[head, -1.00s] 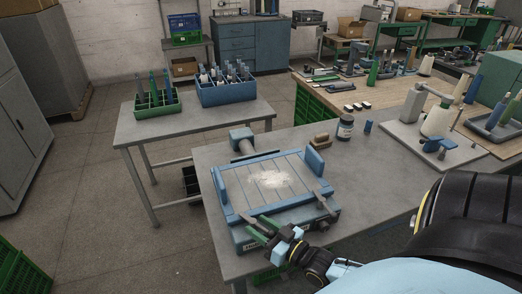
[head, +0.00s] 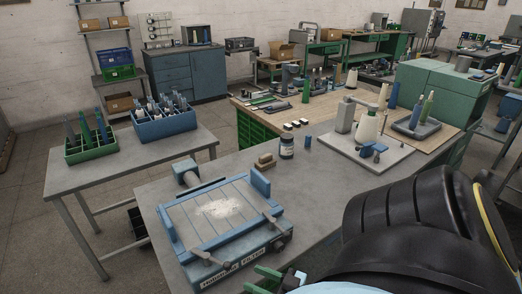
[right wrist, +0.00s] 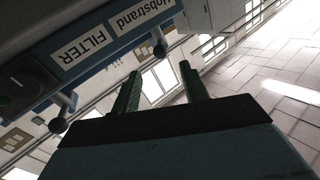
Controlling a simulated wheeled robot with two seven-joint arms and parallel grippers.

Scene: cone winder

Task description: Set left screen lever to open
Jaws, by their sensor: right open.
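A blue filter unit (head: 184,229) with a pale dusty slatted screen (head: 217,209) sits on the grey table. Its left lever (head: 201,253) lies at the front left corner, its tip near the screen frame. The right lever (head: 270,219) is at the front right. In the right wrist view the unit's label (right wrist: 85,43) is turned over, and the left lever's ball end (right wrist: 160,48) shows beyond my fingers. My right gripper (head: 266,280) is open and empty, in front of the unit at the bottom edge. It also shows in the right wrist view (right wrist: 159,82), apart from both levers. My left gripper is out of view.
A dark jar (head: 287,147) and a brush-like block (head: 265,161) stand behind the unit. A winder plate with a cone (head: 367,127) is to the right. A side table at left holds a green crate (head: 88,151) and blue crate (head: 165,127).

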